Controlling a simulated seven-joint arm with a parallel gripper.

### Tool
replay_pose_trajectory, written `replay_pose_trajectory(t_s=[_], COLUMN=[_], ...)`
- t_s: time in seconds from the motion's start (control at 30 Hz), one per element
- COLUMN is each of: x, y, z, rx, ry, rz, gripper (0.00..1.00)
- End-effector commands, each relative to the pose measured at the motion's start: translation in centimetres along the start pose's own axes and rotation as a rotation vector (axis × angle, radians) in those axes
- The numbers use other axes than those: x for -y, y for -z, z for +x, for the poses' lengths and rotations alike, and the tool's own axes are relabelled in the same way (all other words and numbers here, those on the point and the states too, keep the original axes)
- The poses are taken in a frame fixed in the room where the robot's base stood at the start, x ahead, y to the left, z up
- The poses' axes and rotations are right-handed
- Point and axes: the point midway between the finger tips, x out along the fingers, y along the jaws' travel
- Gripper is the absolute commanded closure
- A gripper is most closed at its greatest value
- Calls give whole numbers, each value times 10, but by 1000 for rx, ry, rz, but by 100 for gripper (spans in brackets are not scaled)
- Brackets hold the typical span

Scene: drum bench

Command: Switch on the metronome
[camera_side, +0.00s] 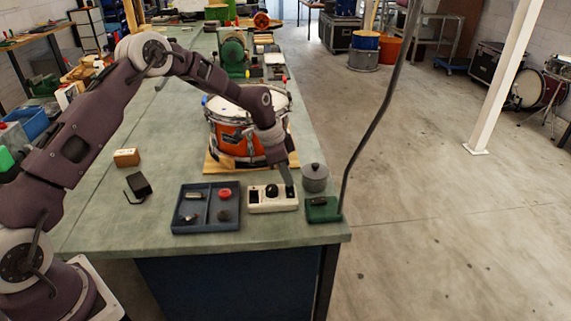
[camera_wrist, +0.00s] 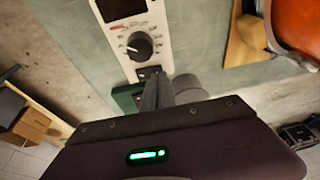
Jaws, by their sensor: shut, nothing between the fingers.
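The metronome appears to be the white box (camera_side: 260,207) near the front edge of the bench, with a black knob on top. In the wrist view the white box (camera_wrist: 157,22) shows a dark display (camera_wrist: 120,8), the black knob (camera_wrist: 139,46) with a printed dial, and a small dark switch (camera_wrist: 147,71) at its near end. My gripper (camera_side: 289,191) is shut and empty, pointing down over the switch end. In the wrist view its fingertips (camera_wrist: 153,80) are right by the switch and partly hide it. I cannot tell whether they touch it or which way it is set.
A blue-grey divided tray (camera_side: 207,230) with small parts lies left of the box. A grey lidded pot (camera_side: 315,179) and a green box (camera_side: 322,211) stand close on the right. An orange snare drum (camera_side: 232,140) on a wooden board is behind.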

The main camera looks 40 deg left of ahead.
Motion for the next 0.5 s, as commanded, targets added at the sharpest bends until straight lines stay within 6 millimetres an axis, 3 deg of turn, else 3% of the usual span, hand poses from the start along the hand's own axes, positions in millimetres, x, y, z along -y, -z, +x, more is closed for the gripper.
replay_pose_trajectory(t_s=[0.5], x=[3], y=[-3], z=[11], rx=[0], ry=[0], rz=[1], gripper=[100])
